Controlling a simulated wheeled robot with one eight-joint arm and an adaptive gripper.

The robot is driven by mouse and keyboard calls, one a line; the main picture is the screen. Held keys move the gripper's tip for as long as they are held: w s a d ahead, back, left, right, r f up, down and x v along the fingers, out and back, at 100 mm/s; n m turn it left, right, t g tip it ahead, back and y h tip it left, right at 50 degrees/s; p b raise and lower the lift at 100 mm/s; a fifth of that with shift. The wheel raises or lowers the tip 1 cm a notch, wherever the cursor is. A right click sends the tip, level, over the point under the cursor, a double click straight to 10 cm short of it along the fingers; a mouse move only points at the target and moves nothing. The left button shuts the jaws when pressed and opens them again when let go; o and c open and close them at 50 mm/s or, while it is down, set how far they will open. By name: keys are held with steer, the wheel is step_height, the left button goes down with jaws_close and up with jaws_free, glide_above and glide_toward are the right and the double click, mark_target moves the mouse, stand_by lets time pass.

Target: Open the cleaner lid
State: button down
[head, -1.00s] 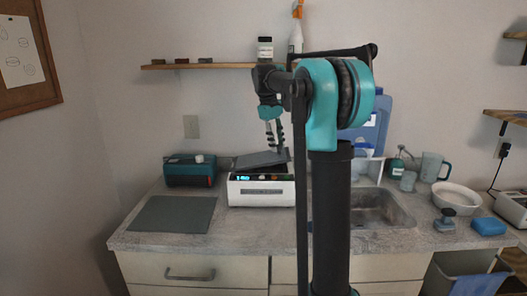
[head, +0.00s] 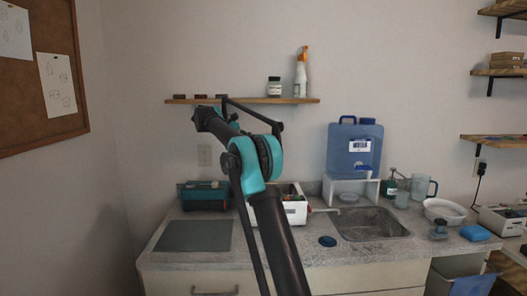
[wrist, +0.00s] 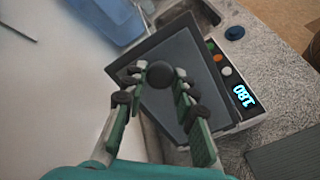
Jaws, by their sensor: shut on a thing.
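The cleaner (head: 294,215) is a white box on the counter, partly hidden behind my arm in the head view. In the wrist view its front (wrist: 246,105) shows a lit 180 and coloured buttons. Its lid (wrist: 190,52) is a dark grey plate with a round black knob (wrist: 160,74). My gripper (wrist: 160,82) is shut on the knob, one finger on each side. The lid looks offset from the box; I cannot tell how far it is raised.
A teal box (head: 203,196) and a grey mat (head: 194,236) lie left of the cleaner. The sink (head: 370,223) and a blue water tank (head: 354,150) on a white stand are to its right. A shelf (head: 245,101) with bottles hangs above.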

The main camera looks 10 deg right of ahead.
steer(key=shift+w+a+r+h, duration=0.1)
steer(key=shift+a+h, duration=0.25)
steer(key=shift+a, duration=0.25)
steer(key=shift+w+a+r+h, duration=0.1)
steer(key=shift+a+h, duration=0.25)
steer(key=shift+a, duration=0.2)
steer(key=c, duration=1.2)
jaws_free()
steer(key=shift+r, duration=0.1)
step_height(320, 180, up, 10)
